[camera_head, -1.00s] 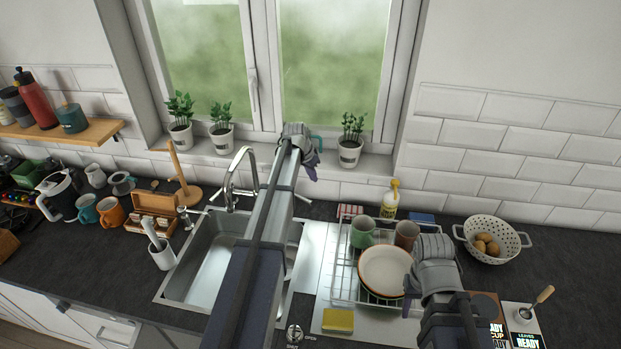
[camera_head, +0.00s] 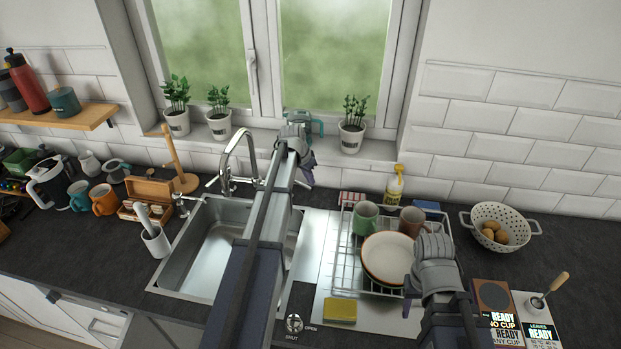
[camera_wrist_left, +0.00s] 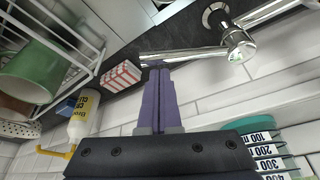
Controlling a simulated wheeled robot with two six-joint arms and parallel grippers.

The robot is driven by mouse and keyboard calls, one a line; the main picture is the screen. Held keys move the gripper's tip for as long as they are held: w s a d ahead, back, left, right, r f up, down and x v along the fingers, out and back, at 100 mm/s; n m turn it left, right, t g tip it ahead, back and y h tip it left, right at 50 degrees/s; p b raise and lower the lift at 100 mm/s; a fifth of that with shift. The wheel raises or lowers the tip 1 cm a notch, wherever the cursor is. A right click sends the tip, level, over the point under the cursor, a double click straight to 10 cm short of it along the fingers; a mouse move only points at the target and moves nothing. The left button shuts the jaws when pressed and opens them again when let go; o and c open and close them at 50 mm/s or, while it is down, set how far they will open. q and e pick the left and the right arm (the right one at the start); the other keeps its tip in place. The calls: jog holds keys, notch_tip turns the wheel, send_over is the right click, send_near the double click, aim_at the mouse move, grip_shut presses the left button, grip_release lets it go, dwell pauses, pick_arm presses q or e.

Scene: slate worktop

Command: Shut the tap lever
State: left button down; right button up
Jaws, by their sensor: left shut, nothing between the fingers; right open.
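The chrome tap (camera_head: 238,160) stands behind the sink. In the left wrist view its slim lever (camera_wrist_left: 185,55) sticks out sideways from the chrome body, and its free end lies at my left fingertips; I cannot tell whether they touch. My left gripper (camera_head: 309,176) is shut and empty, right of the tap; its purple fingers (camera_wrist_left: 158,72) are together in the left wrist view. In the head view my left arm hides part of the tap's right side. My right gripper (camera_head: 408,292) is open, by the dish rack, its fingers mostly hidden.
A dish rack (camera_head: 345,262) holds plates and mugs, with a yellow sponge (camera_head: 340,310) in front.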

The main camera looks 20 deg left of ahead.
aim_at(300, 184)
pick_arm(q)
jog(key=shift+s+m, duration=0.3)
jog(key=shift+m, duration=0.1)
jog(key=shift+s+a, duration=0.15)
jog(key=shift+s, duration=0.05)
jog(key=shift+s+a+m+h, duration=0.2)
jog(key=shift+s+m+h, duration=0.2)
jog(key=shift+s+m, duration=0.3)
jog(key=m, duration=0.1)
jog(key=s+a+m, duration=0.1)
jog(key=shift+s+m+g+h, duration=0.3)
jog(key=shift+s+a+m+g+h, duration=0.5)
jog(key=shift+s+a+m, duration=1.15)
jog(key=shift+m, duration=0.25)
jog(key=shift+a, duration=0.1)
jog(key=shift+w+r, duration=0.1)
jog(key=shift+w, duration=0.05)
